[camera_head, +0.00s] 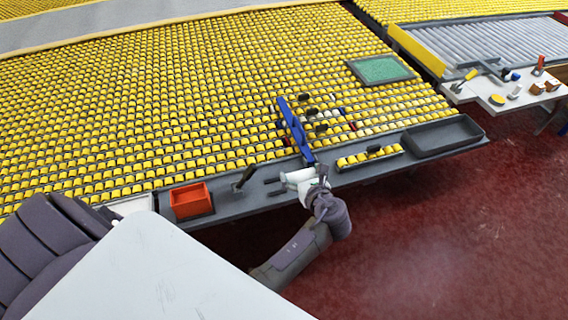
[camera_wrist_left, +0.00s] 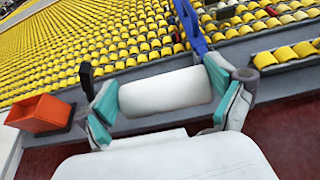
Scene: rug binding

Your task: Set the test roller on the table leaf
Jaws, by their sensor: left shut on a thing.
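A white cylinder, which looks like the test roller (camera_wrist_left: 165,92), lies crosswise between the teal finger pads of my left gripper (camera_wrist_left: 160,98) in the left wrist view. My left gripper (camera_head: 298,180) is shut on it in the head view, where the roller (camera_head: 296,176) shows small and pale at the front edge of the roller table. A dark grey ledge, perhaps the table leaf (camera_head: 250,199), runs along this edge, under or just behind the roller. I cannot tell whether the roller touches it. My right gripper is not in view.
An orange bin (camera_head: 190,201) stands on the ledge to the left, with a dark upright tool (camera_head: 243,179) nearer. A blue bar (camera_head: 295,131) lies just beyond the gripper. Yellow rollers (camera_head: 368,157) and a dark tray (camera_head: 443,137) are to the right.

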